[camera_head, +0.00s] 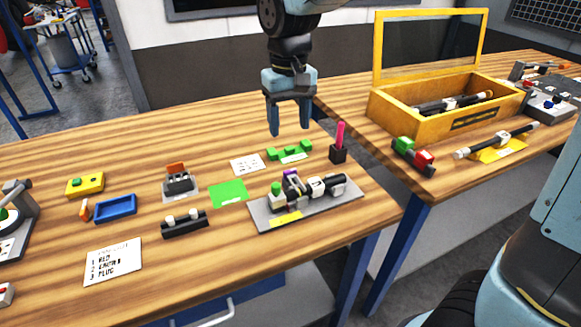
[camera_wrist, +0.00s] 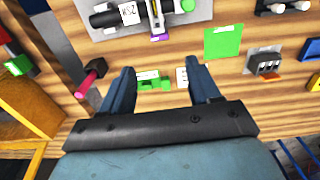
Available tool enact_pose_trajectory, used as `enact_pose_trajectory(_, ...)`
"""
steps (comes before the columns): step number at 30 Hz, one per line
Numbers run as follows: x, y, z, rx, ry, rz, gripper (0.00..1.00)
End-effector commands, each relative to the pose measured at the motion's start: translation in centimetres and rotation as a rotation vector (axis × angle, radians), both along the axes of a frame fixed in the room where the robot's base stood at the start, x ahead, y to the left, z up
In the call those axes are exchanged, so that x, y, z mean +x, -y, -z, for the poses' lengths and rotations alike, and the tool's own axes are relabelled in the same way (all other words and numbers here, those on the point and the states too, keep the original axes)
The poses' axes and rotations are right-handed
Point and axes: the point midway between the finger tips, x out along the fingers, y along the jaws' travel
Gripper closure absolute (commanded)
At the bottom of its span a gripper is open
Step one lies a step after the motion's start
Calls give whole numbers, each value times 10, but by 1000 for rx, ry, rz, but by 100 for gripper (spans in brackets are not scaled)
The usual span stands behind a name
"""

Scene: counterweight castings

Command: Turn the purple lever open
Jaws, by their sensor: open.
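The small purple lever (camera_head: 290,173) sits on a valve assembly with black and white parts and a green knob, mounted on a grey plate (camera_head: 262,222). In the wrist view the purple lever (camera_wrist: 160,37) shows at the plate's near edge, beyond my fingertips. My gripper (camera_head: 289,129) points down above the table, behind the plate in the head view. It is open and empty, and also shows in the wrist view (camera_wrist: 159,67). Its fingers are apart from the lever. The lever's turn position is too small to tell.
A green bracket (camera_head: 289,151) lies below my gripper. A black block with an upright pink rod (camera_head: 340,135) stands to its right. A green square (camera_head: 228,193) lies left of the plate. A yellow open box (camera_head: 440,125) is on the right table.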

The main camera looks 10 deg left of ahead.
Motion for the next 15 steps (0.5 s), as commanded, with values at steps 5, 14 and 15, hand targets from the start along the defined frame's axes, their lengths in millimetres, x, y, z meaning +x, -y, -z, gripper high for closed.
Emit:
enact_pose_trajectory(5,0,1,28,-2,-2,1,38)
enact_pose_trajectory(14,0,1,81,-2,-3,2,38)
enact_pose_trajectory(15,0,1,87,-2,-3,2,38)
